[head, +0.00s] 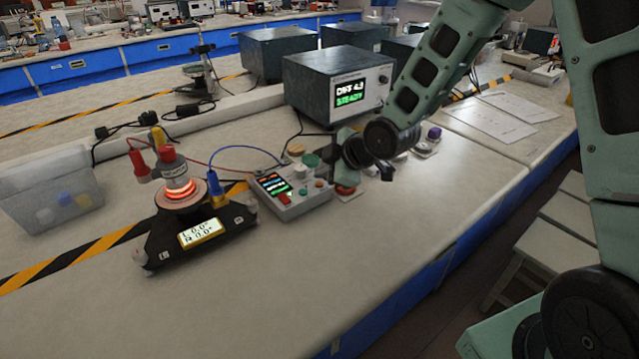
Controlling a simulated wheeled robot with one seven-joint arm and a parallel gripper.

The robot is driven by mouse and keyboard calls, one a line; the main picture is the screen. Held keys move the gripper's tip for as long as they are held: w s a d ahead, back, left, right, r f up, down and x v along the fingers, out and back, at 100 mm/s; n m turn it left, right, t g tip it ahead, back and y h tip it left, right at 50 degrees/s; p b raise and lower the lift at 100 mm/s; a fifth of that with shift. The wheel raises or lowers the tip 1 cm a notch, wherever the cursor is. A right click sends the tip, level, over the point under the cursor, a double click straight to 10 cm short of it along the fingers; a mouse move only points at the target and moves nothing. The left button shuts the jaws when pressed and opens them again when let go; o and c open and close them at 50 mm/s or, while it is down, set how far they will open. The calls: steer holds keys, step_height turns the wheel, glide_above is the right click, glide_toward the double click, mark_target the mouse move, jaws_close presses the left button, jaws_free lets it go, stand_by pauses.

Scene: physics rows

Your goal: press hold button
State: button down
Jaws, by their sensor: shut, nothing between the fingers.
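A grey control box (290,194) with a small lit screen and several coloured buttons stands on the bench near the middle. No label reading "hold" is legible from here. A red round button (345,188) on a pale base sits just right of the box, partly under my gripper. A green round piece (311,160) and a beige one (295,149) show behind the box. My gripper (345,160) is shut and empty, low over the bench at the box's right side. My wrist hides part of this area, and I cannot tell whether the fingertips touch anything.
A black tilting stand (200,237) with a glowing coil and cables stands left of the box. A meter box (338,84) with a lit green readout stands behind. A purple-topped button (434,133) is to the right. A clear bin (50,190) is at left. The front bench is clear.

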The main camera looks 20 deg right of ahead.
mark_target(323, 188)
steer(key=shift+f+b, duration=0.4)
steer(key=shift+f, duration=0.05)
steer(key=shift+f+b, duration=0.4)
stand_by(0.6)
steer(key=shift+r, duration=0.1)
steer(key=shift+r+p, duration=0.7)
steer(key=shift+r, duration=0.05)
step_height(323, 188, up, 5)
steer(key=p, duration=0.4)
stand_by(0.9)
